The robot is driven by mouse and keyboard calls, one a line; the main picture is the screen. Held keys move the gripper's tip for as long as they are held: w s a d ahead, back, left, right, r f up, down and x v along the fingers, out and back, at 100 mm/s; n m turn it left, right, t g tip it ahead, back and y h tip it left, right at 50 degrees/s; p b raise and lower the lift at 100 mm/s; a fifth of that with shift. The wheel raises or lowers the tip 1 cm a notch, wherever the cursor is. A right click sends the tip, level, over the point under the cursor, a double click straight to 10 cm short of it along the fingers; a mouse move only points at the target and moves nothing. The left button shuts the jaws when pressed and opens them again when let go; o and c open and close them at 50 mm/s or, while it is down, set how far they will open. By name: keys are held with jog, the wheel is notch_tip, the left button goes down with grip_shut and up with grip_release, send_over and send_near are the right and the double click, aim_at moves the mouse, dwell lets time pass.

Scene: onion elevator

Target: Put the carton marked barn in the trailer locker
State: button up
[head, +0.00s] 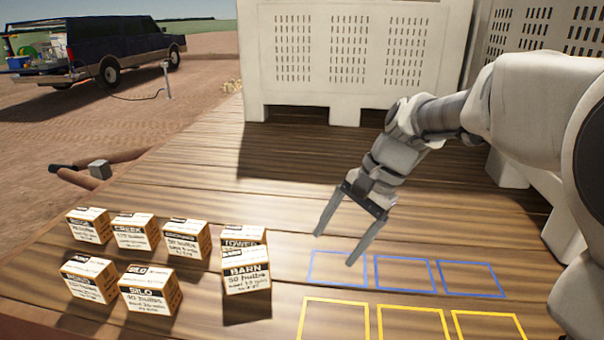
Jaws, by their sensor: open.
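The carton marked barn (247,278) stands upright on the wooden deck, at the right end of the front cartons. It stands just in front of a carton marked tower (243,238) and partly hides it. My gripper (334,250) is open and empty, pointing down, to the right of the barn carton and apart from it. The fingertips are near the blue outlined squares. I cannot make out a trailer locker in this view.
Several other cartons, one marked silo (150,290), stand left of the barn carton. Blue squares (337,268) and yellow squares (335,320) on the deck are empty. Large white slotted bins (345,60) block the back. A dark pickup (90,45) is parked far left.

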jog(key=w+a+f+m+g+y+b, duration=0.1)
jog(key=w+a+f+m+g+y, duration=0.2)
jog(key=w+f, duration=0.4)
jog(key=m+g+y+b, duration=0.1)
jog(key=m+y+b, duration=0.1)
jog(key=m+y, duration=0.3)
send_near(244, 256)
jog(key=shift+n+y, duration=0.4)
jog(key=a+f, duration=0.1)
jog(key=s+a+f+p, duration=0.1)
jog(key=a, duration=0.1)
jog(key=shift+s+f, duration=0.2)
jog(key=shift+f, duration=0.05)
jog(key=shift+p+x, duration=0.7)
jog(key=shift+x, duration=2.5)
jog(key=shift+w+f, duration=0.1)
jog(key=shift+f, duration=0.05)
grip_shut()
